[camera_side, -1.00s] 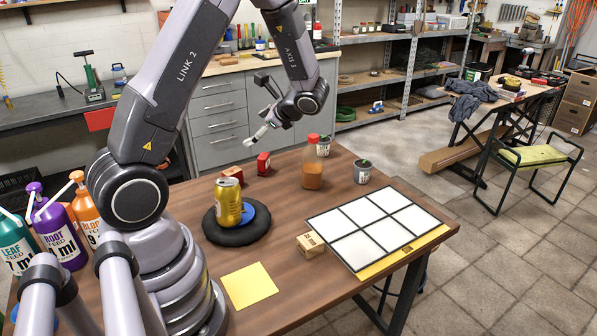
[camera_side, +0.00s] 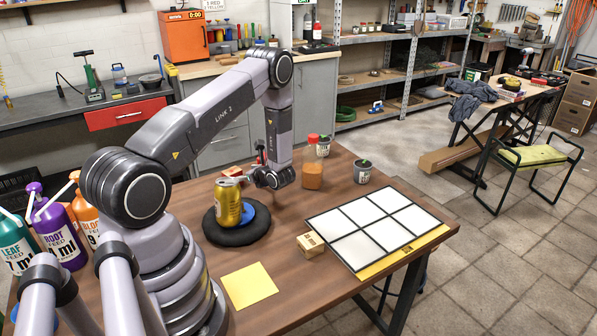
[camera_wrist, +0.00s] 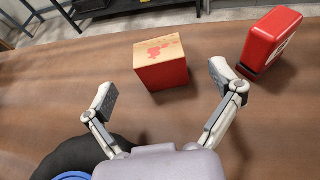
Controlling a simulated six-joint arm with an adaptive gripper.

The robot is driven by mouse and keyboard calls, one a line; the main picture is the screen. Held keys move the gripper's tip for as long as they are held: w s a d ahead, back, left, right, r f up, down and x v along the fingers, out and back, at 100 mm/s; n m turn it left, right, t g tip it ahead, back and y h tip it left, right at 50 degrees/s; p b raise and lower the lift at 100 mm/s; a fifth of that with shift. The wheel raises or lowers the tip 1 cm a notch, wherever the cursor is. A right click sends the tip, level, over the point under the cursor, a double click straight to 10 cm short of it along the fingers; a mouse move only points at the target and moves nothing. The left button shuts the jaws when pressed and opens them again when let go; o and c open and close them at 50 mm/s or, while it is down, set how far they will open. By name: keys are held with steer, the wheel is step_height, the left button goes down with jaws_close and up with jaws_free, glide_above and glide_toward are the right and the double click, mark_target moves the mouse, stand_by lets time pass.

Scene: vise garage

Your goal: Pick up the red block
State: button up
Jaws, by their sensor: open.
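A red block (camera_wrist: 165,74) with a tan, red-printed top sits on the wooden table in the wrist view. It is just beyond my gripper (camera_wrist: 163,87), whose two fingers are spread wide to its lower left and lower right. Nothing is between the fingers, and the block looks apart from both. In the side view the red block (camera_side: 232,171) shows partly, behind the yellow can. My gripper (camera_side: 244,178) is low over the table there, partly hidden by my wrist and the can.
A second red item (camera_wrist: 270,40), boxy with a white label, stands right of the block. A yellow can (camera_side: 229,203) stands on a black round pad (camera_side: 222,233) near my gripper. An orange bottle (camera_side: 313,176) stands to the right. A white-panelled board (camera_side: 350,248) lies front right.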

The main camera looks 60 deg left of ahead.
mark_target(236, 174)
steer(key=x, duration=0.5)
steer(key=shift+s+a+f, duration=0.1)
steer(key=shift+a+f, duration=0.05)
steer(key=shift+f, duration=0.25)
steer(key=shift+c, duration=0.2)
steer(key=c, duration=1.2)
